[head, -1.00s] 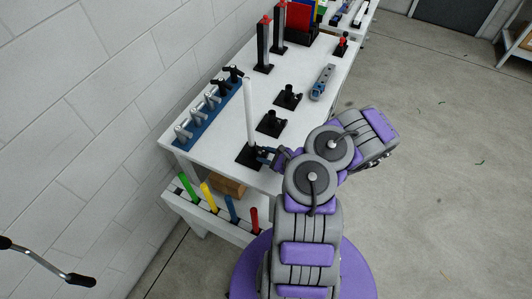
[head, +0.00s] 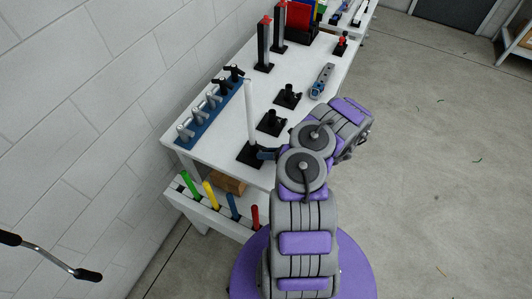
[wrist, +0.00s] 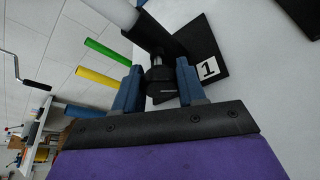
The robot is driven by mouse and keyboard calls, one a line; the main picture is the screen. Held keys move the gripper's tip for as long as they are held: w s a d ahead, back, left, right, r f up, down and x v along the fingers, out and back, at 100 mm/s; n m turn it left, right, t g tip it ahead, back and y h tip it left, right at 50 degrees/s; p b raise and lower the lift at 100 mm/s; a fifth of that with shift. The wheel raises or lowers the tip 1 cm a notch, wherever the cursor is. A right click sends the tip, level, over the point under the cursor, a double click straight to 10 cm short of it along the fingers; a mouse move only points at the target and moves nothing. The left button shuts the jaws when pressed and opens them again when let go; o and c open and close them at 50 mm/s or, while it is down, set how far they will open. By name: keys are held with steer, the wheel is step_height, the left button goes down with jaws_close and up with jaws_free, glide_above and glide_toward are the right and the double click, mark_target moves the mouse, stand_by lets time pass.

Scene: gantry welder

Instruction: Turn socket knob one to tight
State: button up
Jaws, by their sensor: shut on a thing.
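Socket one is a black holder on a square base (head: 250,156) at the near part of the white table, with a white rod (head: 250,112) standing upright in it. In the wrist view the base carries a white label "1" (wrist: 208,69), and the socket's black knob (wrist: 160,88) sticks out towards me. My gripper (wrist: 158,72) is shut on this knob, one blue finger on each side. In the head view my gripper (head: 266,154) is at the right side of the socket, partly hidden by my arm. The knob's marking cannot be read.
Two empty black sockets (head: 270,123) (head: 287,97) stand farther along the table (head: 222,142). A blue rack (head: 207,118) with several T-handled pieces lies along the wall side. A lower shelf (head: 207,207) holds coloured rods and a brown block (head: 228,184). The floor right is clear.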

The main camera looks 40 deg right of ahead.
steer(key=m, duration=0.1)
steer(key=m+y+b, duration=0.1)
steer(key=m+y, duration=0.1)
steer(key=shift+w+d+r, duration=0.15)
steer(key=shift+w+d, duration=0.05)
steer(key=shift+d, duration=0.05)
steer(key=shift+m+y+b, duration=0.7)
steer(key=shift+m+b, duration=0.4)
steer(key=shift+m, duration=0.4)
steer(key=o, duration=1)
steer(key=shift+d, duration=0.15)
steer(key=shift+o, duration=0.2)
steer(key=shift+s+f, duration=0.1)
steer(key=shift+f, duration=0.1)
steer(key=v, duration=1.7)
steer(key=shift+s+f, duration=0.2)
steer(key=shift+f, duration=0.15)
